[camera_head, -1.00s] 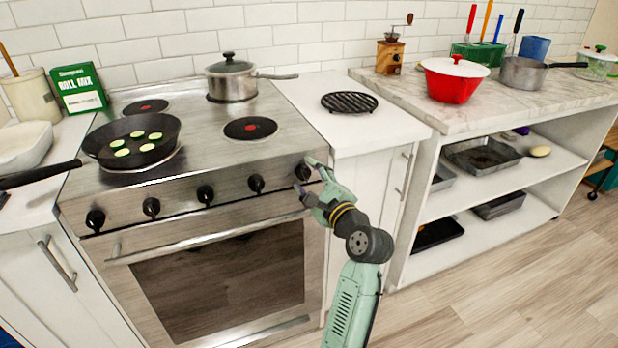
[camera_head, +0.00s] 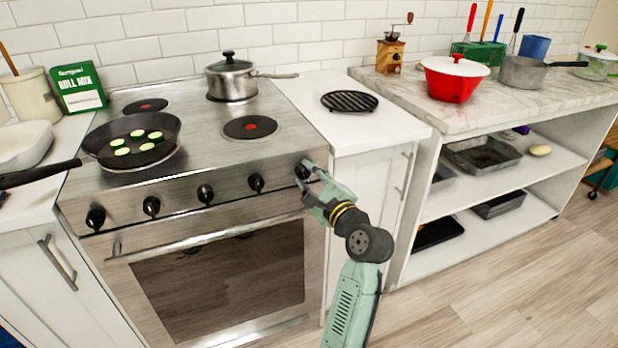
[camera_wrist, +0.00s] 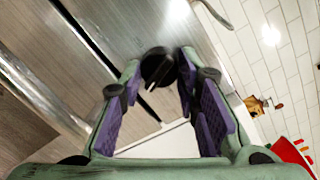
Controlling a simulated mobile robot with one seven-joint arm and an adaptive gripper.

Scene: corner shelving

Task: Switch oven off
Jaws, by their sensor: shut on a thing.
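The oven (camera_head: 285,200) stands at the left with a row of several black knobs on its steel front panel. Its door (camera_head: 215,290) is closed. My gripper (camera_head: 309,176) is at the rightmost knob (camera_head: 301,171), at the right end of the panel. In the wrist view this black knob (camera_wrist: 157,66) lies between the fingertips (camera_wrist: 159,71), with a light pointer mark on it. My gripper is shut on this knob. In the head view my fingers partly hide it.
A frying pan (camera_head: 103,147) with green slices and a lidded steel pot (camera_head: 232,85) stand on the cooktop. A white counter (camera_head: 375,128) with a black trivet (camera_head: 349,102) is right of the oven. Open shelving (camera_head: 470,240) stands farther right. The floor (camera_head: 500,300) in front is clear.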

